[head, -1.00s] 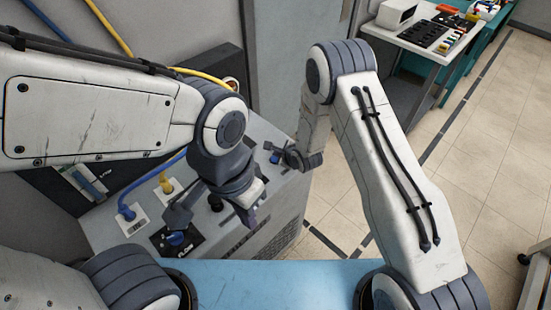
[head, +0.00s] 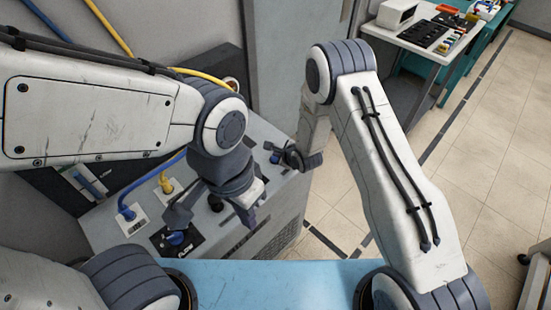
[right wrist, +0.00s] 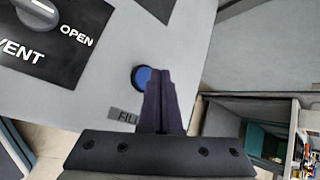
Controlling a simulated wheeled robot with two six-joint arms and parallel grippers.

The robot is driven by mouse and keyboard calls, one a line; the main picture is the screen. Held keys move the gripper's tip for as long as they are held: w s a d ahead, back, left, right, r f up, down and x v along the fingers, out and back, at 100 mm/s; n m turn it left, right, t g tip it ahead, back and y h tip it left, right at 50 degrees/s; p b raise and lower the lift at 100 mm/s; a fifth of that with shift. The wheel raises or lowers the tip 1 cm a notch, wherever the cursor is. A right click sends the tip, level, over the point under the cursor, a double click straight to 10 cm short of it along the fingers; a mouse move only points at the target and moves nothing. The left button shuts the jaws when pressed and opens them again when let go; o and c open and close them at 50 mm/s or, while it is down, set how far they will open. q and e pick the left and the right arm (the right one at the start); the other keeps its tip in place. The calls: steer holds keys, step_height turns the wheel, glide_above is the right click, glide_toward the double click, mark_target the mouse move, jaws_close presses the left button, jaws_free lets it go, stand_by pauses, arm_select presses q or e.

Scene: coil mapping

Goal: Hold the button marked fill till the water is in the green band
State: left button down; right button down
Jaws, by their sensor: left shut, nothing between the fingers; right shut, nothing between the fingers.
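The blue fill button (right wrist: 142,78) sits in a dark ring on the grey panel. A partly covered label beginning "FIL" (right wrist: 125,115) is beside it. My right gripper (right wrist: 165,72) is shut and empty, its fingertips overlapping the button's right side in the right wrist view. I cannot tell whether they touch it. In the head view the blue button (head: 275,158) shows beside my right gripper (head: 283,152). My left gripper (head: 243,212) is shut and empty above the console's front part. A gauge-like strip (head: 84,184) is partly hidden by my left arm; its water level and green band cannot be made out.
A vent knob (right wrist: 37,10) marked "OPEN" is on the same panel. A blue knob (head: 176,238) and blue and yellow hose fittings (head: 166,185) are on the console's left side. A side table (head: 432,36) stands at the back right.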

stand_by(0.3)
steer(key=shift+f+b, duration=0.4)
steer(key=shift+f+b, duration=0.3)
steer(key=shift+f, duration=0.1)
stand_by(2.2)
steer(key=shift+r+p, duration=0.55)
steer(key=shift+r, duration=0.25)
steer(key=shift+r+p, duration=1.9)
steer(key=shift+r, duration=0.7)
steer(key=shift+f, duration=0.1)
